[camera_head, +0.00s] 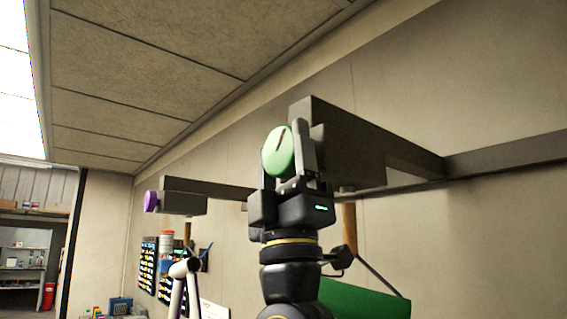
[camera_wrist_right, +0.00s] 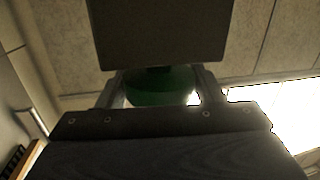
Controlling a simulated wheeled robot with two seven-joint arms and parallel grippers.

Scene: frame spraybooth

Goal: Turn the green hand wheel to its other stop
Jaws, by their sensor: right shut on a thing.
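The green hand wheel (camera_head: 278,152) is a round disc with a dark line on its face, tilted a little off upright. It sits on the end of a dark box (camera_head: 340,140) fixed to a wall rail. My right gripper (camera_head: 287,160) comes up from below and is shut on the wheel, with one finger plainly in view at its right side. In the right wrist view the green wheel (camera_wrist_right: 160,86) lies between the two fingers, under the dark box (camera_wrist_right: 160,35). My left gripper is not in view.
A purple wheel (camera_head: 151,201) sits on another dark box (camera_head: 185,203) to the left. A wooden handle (camera_head: 349,226) hangs below the near box. A green panel (camera_head: 362,300) and a white frame tube (camera_head: 184,270) stand low. The space left of the green wheel is clear.

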